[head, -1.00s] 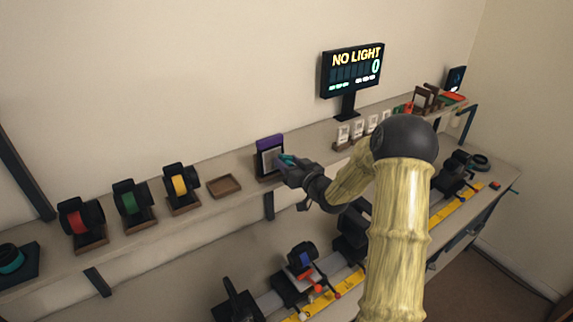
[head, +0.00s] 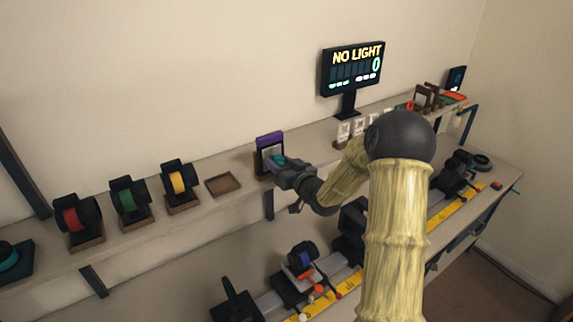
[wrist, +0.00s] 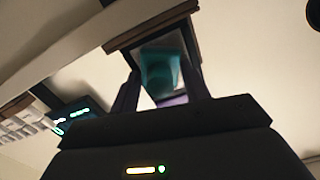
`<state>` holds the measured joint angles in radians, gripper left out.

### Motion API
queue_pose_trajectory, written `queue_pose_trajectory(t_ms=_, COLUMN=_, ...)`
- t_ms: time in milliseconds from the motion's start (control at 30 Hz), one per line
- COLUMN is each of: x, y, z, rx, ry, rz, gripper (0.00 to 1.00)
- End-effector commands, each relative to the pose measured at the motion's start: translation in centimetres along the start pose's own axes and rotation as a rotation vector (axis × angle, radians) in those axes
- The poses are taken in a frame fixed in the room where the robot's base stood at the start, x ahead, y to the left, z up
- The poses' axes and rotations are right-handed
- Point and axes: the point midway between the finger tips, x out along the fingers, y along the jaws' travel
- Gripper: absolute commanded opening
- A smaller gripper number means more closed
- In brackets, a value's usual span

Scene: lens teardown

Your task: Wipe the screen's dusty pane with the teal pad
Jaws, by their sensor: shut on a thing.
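The screen (head: 269,139) is a small dark frame with a purple top, standing on the shelf; its pane faces my gripper. My gripper (head: 283,164) is right in front of the pane, shut on the teal pad (head: 277,160). In the wrist view the teal pad (wrist: 161,68) sits between the two fingers (wrist: 163,85), over the pane inside the dark frame (wrist: 186,35). It looks against or very close to the pane; contact cannot be told for sure. The pad and gripper hide part of the pane, so its dust cannot be judged.
An empty wooden tray (head: 224,184) lies left of the screen. Red, green and yellow ringed holders (head: 180,183) stand further left. A "NO LIGHT" display (head: 352,70) and small white cards (head: 344,132) are to the right. A rail bench with a yellow scale (head: 350,283) lies below the shelf.

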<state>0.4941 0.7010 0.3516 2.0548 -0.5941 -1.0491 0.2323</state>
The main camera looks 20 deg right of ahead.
Motion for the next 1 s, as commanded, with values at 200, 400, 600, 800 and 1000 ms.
queue_pose_trajectory(t_ms=200, x=-0.1, y=-0.7, z=0.2, rx=0.001, ry=0.000, rz=0.001, gripper=0.21)
queue_pose_trajectory(t_ms=400, x=-0.1, y=-0.7, z=0.2, rx=0.001, ry=0.000, rz=0.001, gripper=0.21)
queue_pose_trajectory(t_ms=600, x=0.1, y=-1.6, z=0.5, rx=0.000, ry=0.001, rz=-0.001, gripper=0.21)
queue_pose_trajectory(t_ms=800, x=0.2, y=-3.1, z=0.8, rx=-0.001, ry=0.001, rz=-0.001, gripper=0.21)
queue_pose_trajectory(t_ms=1000, x=0.3, y=-4.2, z=0.9, rx=0.001, ry=0.000, rz=-0.002, gripper=0.21)
